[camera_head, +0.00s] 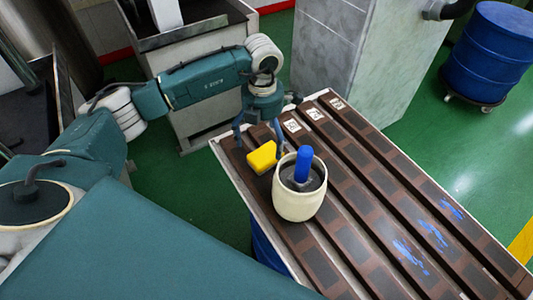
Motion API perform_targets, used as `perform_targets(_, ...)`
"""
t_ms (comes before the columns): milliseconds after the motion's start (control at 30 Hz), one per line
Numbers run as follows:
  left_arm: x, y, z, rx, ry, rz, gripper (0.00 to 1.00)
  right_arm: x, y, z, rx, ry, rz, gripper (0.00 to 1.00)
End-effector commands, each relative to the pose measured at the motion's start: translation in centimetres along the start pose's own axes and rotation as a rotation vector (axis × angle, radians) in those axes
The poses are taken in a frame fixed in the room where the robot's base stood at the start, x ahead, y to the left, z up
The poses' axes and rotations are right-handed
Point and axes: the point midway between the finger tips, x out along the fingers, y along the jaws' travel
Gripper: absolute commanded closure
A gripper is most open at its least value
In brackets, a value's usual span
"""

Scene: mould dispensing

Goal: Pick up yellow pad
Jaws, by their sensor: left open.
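The yellow pad (263,157) lies near the far left end of the slatted brown table (352,206). My left gripper (259,141) points down over the pad, with its two blue-grey fingers spread apart, one at the pad's left and one at its right side. The fingers look open, and whether they touch the pad cannot be told. My right gripper is not in view.
A cream pot (299,202) with a blue-handled tool (303,164) in it stands just right of and nearer than the pad. Blue smears (411,256) mark the table's right part. A grey pillar (365,62) stands behind the table, and a blue drum (488,52) is at the far right.

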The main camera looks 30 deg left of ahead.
Motion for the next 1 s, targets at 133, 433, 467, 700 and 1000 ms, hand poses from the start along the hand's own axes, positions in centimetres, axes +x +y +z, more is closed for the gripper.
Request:
perform_targets(133,1.1,0.0,-0.1,0.001,0.001,0.000,0.06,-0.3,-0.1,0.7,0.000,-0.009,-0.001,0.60)
perform_targets(433,5.0,0.0,-0.3,0.001,0.001,-0.002,0.06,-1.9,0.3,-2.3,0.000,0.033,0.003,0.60)
perform_targets(467,5.3,0.1,-0.3,0.000,0.000,-0.002,0.06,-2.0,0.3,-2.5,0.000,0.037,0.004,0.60)
perform_targets(700,6.2,0.2,-0.3,0.000,-0.003,0.001,0.06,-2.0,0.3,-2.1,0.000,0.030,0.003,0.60)
perform_targets(1000,6.1,0.1,-0.3,0.000,-0.002,0.001,0.50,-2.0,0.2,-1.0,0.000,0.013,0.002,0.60)
